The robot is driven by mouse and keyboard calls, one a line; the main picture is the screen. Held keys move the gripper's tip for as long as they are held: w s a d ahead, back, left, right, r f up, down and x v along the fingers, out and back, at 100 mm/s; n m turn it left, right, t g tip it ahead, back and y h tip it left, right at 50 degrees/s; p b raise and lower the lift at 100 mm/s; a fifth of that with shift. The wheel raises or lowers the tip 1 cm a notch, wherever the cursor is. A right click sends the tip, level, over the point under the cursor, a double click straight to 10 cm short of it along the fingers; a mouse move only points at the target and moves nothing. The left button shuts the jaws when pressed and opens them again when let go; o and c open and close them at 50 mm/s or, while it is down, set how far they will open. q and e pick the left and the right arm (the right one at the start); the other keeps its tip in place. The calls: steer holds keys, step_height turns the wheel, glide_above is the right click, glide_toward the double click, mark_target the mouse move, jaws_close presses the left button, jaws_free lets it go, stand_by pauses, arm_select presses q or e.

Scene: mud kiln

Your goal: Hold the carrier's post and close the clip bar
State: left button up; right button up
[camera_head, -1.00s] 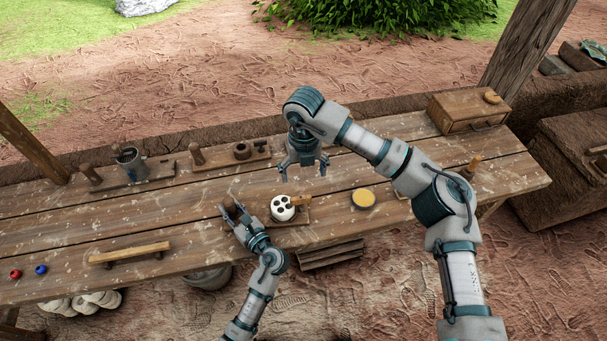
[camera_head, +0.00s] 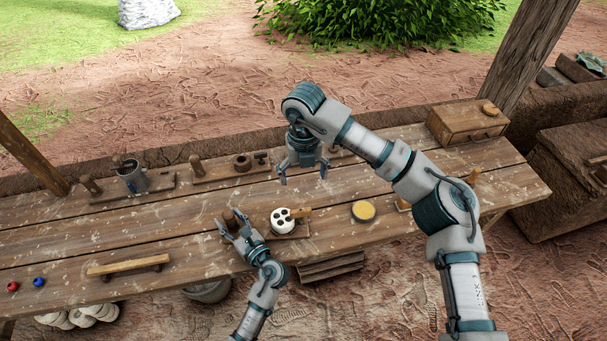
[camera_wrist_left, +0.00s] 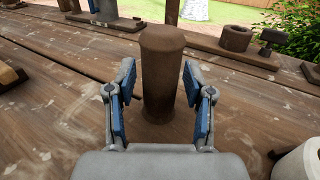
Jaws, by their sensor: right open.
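A brown wooden post (camera_head: 230,218) stands upright between the spread fingers of my left gripper (camera_head: 233,228). In the left wrist view the post (camera_wrist_left: 162,80) rises between the blue pads of the open gripper (camera_wrist_left: 162,105), with a gap on both sides. Right of it, a white round piece with dark holes (camera_head: 281,226) sits on a small wooden board (camera_head: 300,232). A short wooden bar (camera_head: 299,213) reaches from that piece to the right; whether it is closed I cannot tell. My right gripper (camera_head: 303,178) is open and empty, pointing down above the bench behind the white piece.
A yellow-topped round dish (camera_head: 363,211) lies to the right. Boards with pegs, a grey mug (camera_head: 131,176) and a ring (camera_head: 242,162) stand along the back. A wooden bar on feet (camera_head: 128,265) and red and blue balls (camera_head: 39,282) are front left. A box (camera_head: 467,124) stands back right.

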arm_select(q)
steer(key=v, duration=1.2)
steer(key=shift+d+f, duration=0.1)
